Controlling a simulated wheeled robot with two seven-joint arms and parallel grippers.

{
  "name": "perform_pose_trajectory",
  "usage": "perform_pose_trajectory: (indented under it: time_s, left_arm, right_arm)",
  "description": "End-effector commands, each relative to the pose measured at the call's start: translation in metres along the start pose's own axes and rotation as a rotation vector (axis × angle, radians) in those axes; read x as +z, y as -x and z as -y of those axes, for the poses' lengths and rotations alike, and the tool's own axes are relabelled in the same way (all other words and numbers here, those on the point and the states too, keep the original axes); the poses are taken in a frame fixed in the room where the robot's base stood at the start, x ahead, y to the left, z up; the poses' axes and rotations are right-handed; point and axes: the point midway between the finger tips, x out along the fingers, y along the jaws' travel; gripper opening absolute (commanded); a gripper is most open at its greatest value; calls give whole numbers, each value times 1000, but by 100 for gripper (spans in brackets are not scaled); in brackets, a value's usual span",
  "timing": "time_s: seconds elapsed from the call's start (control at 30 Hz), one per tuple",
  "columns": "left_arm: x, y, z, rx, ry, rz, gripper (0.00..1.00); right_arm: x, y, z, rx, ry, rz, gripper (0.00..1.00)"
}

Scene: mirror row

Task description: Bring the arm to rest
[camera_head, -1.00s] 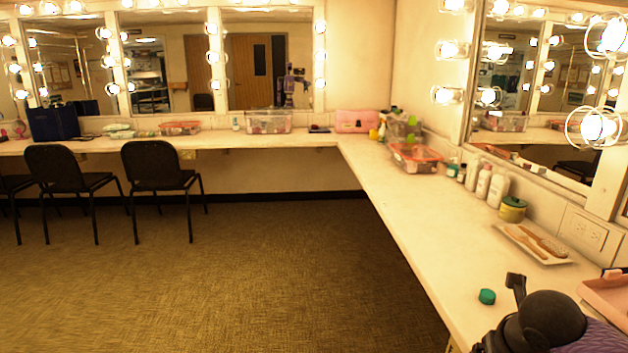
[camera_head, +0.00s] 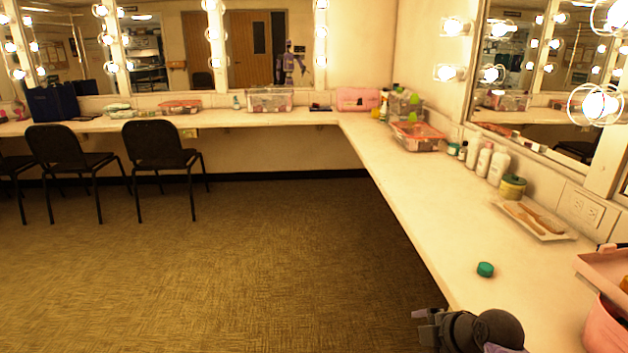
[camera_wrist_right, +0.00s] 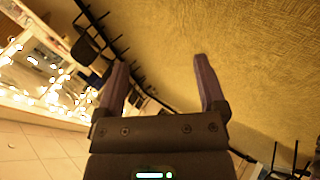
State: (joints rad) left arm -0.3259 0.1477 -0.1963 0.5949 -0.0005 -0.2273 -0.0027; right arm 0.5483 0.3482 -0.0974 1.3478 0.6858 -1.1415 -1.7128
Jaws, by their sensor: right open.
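My right gripper (camera_head: 424,328) shows at the bottom of the head view, beside the front edge of the right-hand counter (camera_head: 430,215) and over the carpet side. In the right wrist view my right gripper (camera_wrist_right: 160,62) has its two purple fingers spread wide with nothing between them. Behind them lies bare carpet (camera_wrist_right: 165,40). My left gripper is in neither view.
A green lid (camera_head: 485,269) lies on the counter near my right arm. A white tray (camera_head: 560,237) with brushes, a pink case (camera_head: 603,268) and several bottles stand along the wall side. Black chairs (camera_head: 155,150) stand far left. The carpet (camera_head: 250,260) is open.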

Motion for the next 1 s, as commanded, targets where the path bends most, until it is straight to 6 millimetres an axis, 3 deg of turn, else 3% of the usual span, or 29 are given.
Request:
perform_pose_trajectory:
  time_s: [0.1, 0.23, 0.33, 0.43, 0.47, 0.5, 0.57, 0.6, 0.67, 0.73, 0.87, 0.9, 0.97, 1.0]
  left_arm:
    - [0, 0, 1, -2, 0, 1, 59]
    - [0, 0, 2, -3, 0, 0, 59]
    - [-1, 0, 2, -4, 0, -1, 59]
    - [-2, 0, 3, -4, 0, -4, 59]
    - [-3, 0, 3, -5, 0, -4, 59]
    - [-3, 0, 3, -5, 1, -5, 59]
    - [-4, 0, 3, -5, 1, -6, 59]
    - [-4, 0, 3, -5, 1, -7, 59]
    - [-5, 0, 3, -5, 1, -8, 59]
    - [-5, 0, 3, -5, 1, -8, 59]
    - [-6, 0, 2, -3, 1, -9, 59]
    - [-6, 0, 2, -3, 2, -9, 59]
    - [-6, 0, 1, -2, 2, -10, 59]
    - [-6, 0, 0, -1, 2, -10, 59]
  right_arm:
    - [24, 5, -30, 201, -282, 121, 90]
    - [45, 23, -70, 515, -607, 141, 90]
    - [51, 45, -102, 777, -828, 23, 90]
    - [43, 72, -130, 983, -995, -219, 90]
    - [44, 63, -119, 970, -1032, -233, 90]
    - [51, 39, -88, 901, -1065, -174, 90]
    - [57, 11, -46, 815, -1106, -106, 90]
    - [61, -5, -16, 757, -1132, -60, 90]
    - [65, -27, 34, 666, -1171, 11, 90]
    - [67, -47, 98, 552, -1213, 100, 90]
    - [63, -65, 234, 318, -1281, 277, 90]
    - [59, -64, 278, 243, -1298, 333, 90]
    - [51, -57, 342, 132, -1320, 416, 90]
    - [44, -48, 383, 58, -1331, 470, 90]
